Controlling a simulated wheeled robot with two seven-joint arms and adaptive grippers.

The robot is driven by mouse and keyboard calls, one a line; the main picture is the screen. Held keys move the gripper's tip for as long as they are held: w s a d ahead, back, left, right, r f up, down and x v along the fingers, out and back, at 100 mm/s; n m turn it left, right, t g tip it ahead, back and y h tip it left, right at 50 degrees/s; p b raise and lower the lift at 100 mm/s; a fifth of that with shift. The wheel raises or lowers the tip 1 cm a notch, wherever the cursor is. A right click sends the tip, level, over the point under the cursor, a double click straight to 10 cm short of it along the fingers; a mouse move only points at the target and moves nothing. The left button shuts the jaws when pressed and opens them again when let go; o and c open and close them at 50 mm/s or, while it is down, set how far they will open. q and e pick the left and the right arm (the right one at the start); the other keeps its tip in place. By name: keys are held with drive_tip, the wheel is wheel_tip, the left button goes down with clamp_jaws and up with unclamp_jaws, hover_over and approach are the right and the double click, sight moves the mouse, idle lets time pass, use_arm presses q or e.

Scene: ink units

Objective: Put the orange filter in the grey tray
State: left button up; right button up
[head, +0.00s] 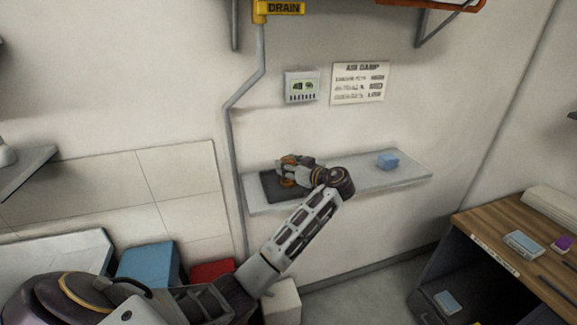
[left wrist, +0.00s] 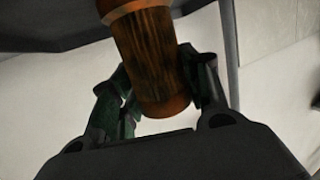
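The orange filter (left wrist: 152,60) is a cylinder with a brown ribbed middle and orange ends. In the left wrist view it sits between the green fingers of my left gripper (left wrist: 160,88), which appear closed against its sides. In the head view, my left gripper (head: 294,169) is at the left part of the wall shelf, with bits of the orange filter (head: 287,183) showing beside it. The dark grey tray (head: 271,190) lies on the shelf's left end, under or just beside the filter. I cannot tell whether the filter touches it. My right gripper is out of view.
The pale wall shelf (head: 398,178) carries a light blue block (head: 387,161) right of my gripper. A grey pipe (head: 229,130) runs down the wall at its left end. A wooden-topped cabinet (head: 490,226) stands at the right. Blue (head: 149,262) and red (head: 212,271) bins are below left.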

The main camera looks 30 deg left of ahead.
use_arm(q)
drive_tip(key=o, duration=0.4)
drive_tip(key=shift+r, duration=0.15)
drive_tip(key=shift+s+d, duration=0.1)
drive_tip(key=shift+d, duration=0.25)
drive_tip(key=b+v, duration=0.3)
drive_tip(key=v, duration=0.8)
drive_tip(key=shift+d, duration=0.2)
